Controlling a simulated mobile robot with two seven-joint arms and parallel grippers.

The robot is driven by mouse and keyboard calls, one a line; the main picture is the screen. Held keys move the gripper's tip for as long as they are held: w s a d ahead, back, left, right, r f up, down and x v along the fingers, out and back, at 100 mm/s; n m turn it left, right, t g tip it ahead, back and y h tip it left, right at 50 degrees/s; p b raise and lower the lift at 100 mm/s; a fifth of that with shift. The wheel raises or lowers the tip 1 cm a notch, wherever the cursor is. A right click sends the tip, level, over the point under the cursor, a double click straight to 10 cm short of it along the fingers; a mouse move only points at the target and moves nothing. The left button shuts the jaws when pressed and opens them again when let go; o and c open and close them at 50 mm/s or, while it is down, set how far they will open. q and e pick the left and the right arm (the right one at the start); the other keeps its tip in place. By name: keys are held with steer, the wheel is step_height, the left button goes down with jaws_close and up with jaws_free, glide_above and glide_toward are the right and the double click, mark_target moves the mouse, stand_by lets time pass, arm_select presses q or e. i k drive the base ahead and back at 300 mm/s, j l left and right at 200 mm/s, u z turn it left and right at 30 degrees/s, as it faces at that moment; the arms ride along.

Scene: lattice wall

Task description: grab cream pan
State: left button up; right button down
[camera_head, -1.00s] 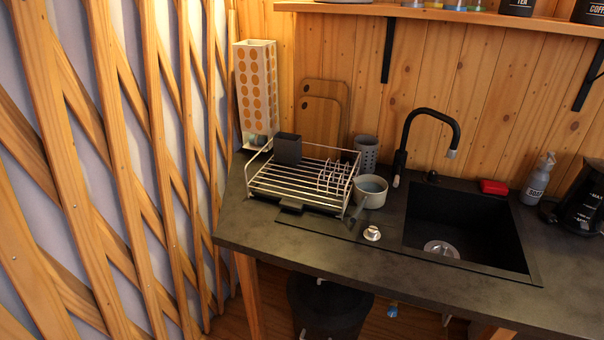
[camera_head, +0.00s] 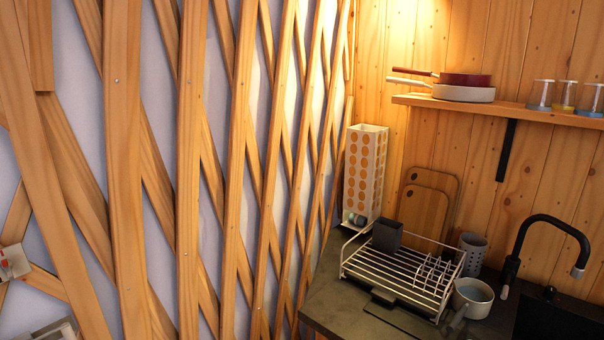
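A cream pan (camera_head: 464,93) rests on the left end of the wooden wall shelf in the head view, its light handle pointing left past the shelf's end. A dark red pan (camera_head: 465,79) sits stacked on top of it, its handle (camera_head: 413,71) also pointing left, just above the cream one. Neither of my grippers shows in the head view.
The wooden shelf (camera_head: 530,114) also bears several glasses (camera_head: 566,95) right of the pans. Below stand a white dispenser (camera_head: 365,172), cutting boards (camera_head: 424,210), a dish rack (camera_head: 401,265), a grey pot (camera_head: 473,298) and a black tap (camera_head: 545,225). A lattice wall (camera_head: 188,150) fills the left.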

mark_target(472, 298)
steer(key=z, duration=1.4)
steer(key=i+l, duration=0.1)
steer(key=i+l+u, duration=0.15)
steer(key=u, duration=0.25)
steer(key=i+l+u, duration=0.2)
steer(key=i+u, duration=0.2)
